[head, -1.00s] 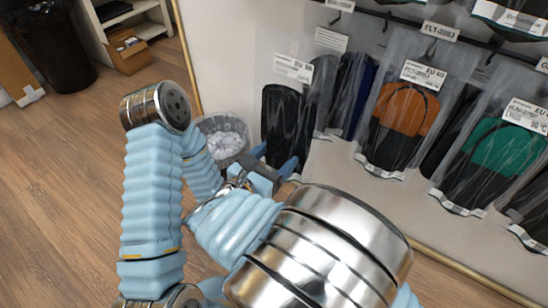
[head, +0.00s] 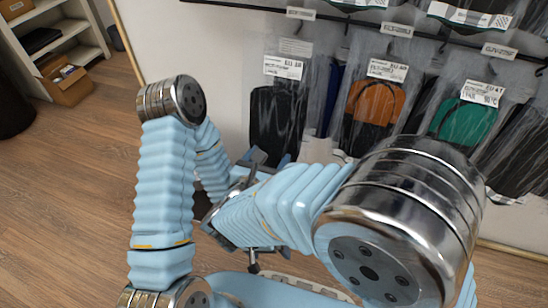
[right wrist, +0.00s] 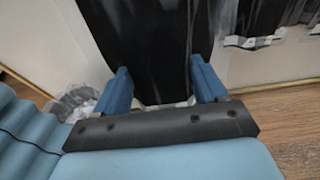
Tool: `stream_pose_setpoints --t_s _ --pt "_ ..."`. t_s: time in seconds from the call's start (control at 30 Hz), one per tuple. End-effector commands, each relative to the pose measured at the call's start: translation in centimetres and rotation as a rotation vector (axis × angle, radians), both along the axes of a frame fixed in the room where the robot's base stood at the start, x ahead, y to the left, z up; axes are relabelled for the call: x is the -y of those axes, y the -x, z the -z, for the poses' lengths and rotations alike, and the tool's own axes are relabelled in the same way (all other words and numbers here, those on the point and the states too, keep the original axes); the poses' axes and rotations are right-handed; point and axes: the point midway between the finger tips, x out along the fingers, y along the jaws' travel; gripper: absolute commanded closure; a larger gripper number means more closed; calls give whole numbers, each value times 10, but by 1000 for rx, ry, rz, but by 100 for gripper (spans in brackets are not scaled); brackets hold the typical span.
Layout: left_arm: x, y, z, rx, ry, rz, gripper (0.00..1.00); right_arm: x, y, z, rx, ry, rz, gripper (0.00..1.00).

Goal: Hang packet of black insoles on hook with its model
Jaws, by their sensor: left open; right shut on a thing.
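The packet of black insoles (head: 277,118) is upright in clear wrap with a white label, in front of the wall rack's left part. My right gripper (head: 270,161) is shut on its lower end; in the right wrist view the black packet (right wrist: 152,45) stands between the two blue fingers. A hook's model tag (head: 300,13) is above the packet, too blurred to read. Another packet label (head: 296,47) shows just behind the held packet's top. I cannot tell whether the packet touches a hook.
Packets with orange insoles (head: 374,103) and green insoles (head: 468,122) hang to the right on the dark rail (head: 245,8). A shelf unit (head: 62,38) with a cardboard box (head: 68,86) stands at the far left. The wooden floor (head: 70,190) at left is clear.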

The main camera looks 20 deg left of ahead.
Motion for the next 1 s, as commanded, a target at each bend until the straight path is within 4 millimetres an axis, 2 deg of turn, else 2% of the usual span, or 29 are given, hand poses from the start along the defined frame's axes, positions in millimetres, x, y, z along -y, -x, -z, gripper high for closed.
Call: stream_pose_setpoints --t_s 1.0 --pt "0 0 2 0 0 0 0 2 -55 5 1 -1 1 61"
